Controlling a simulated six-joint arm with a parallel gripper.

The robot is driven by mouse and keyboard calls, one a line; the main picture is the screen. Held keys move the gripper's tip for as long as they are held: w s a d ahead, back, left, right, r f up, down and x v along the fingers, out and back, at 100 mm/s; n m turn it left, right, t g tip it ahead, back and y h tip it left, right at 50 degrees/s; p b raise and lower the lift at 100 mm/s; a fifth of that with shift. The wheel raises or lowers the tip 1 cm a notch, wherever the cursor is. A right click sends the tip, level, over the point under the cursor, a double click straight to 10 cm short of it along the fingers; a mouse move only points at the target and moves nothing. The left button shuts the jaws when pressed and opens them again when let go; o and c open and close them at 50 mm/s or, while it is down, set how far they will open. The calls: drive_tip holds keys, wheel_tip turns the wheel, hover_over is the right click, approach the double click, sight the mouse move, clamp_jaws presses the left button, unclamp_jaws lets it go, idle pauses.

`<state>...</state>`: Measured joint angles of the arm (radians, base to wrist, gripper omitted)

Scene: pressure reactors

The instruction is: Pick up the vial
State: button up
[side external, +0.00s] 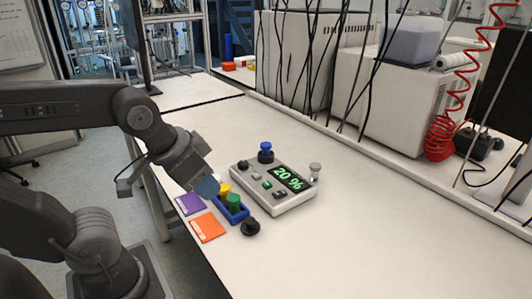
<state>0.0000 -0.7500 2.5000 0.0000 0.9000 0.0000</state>
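My gripper (207,187) points down and to the right, just left of a blue rack (241,216). Its fingers look bluish and blurred, and their opening cannot be made out. A green-capped vial (234,202) and a yellow-capped vial (224,189) stand in or at the rack, close to my gripper. A blue-topped piece (265,149) stands behind the device with the display. A small clear or grey vial-like piece (315,170) stands at the device's right corner. I cannot tell which of these the task's vial is.
The grey device (270,200) shows "20 %". A purple card (190,204) and an orange card (208,227) lie near the bench's left edge. A black knob-like piece (250,227) is in front of the rack. The white bench (370,235) is clear to the right.

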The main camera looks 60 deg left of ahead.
drive_tip(key=o, duration=0.6)
drive_tip(key=shift+r, duration=0.1)
drive_tip(key=w+a+r+n+g, duration=0.1)
drive_tip(key=w+a+r, duration=0.2)
drive_tip(key=w, duration=0.3)
drive_tip(key=w+a+r+n, duration=0.1)
drive_tip(key=w+a+r, duration=0.15)
drive_tip(key=w, duration=0.35)
drive_tip(key=n+g, duration=0.3)
hover_over(266, 144)
drive_tip(key=s, duration=0.1)
drive_tip(key=shift+y, duration=0.4)
drive_tip(key=f, duration=1.7)
drive_tip(key=shift+s+d, duration=0.15)
drive_tip(key=shift+d, duration=0.15)
drive_tip(key=shift+w+a+f, duration=0.1)
drive_tip(key=shift+w+f, duration=0.1)
drive_tip(key=shift+f, duration=0.75)
drive_tip(key=shift+w+a+f, duration=0.1)
drive_tip(key=shift+w+f, duration=0.1)
drive_tip(key=shift+f, duration=0.8)
drive_tip(key=shift+w+a+f, duration=0.1)
drive_tip(key=shift+w+f, duration=0.1)
drive_tip(key=shift+f, duration=0.75)
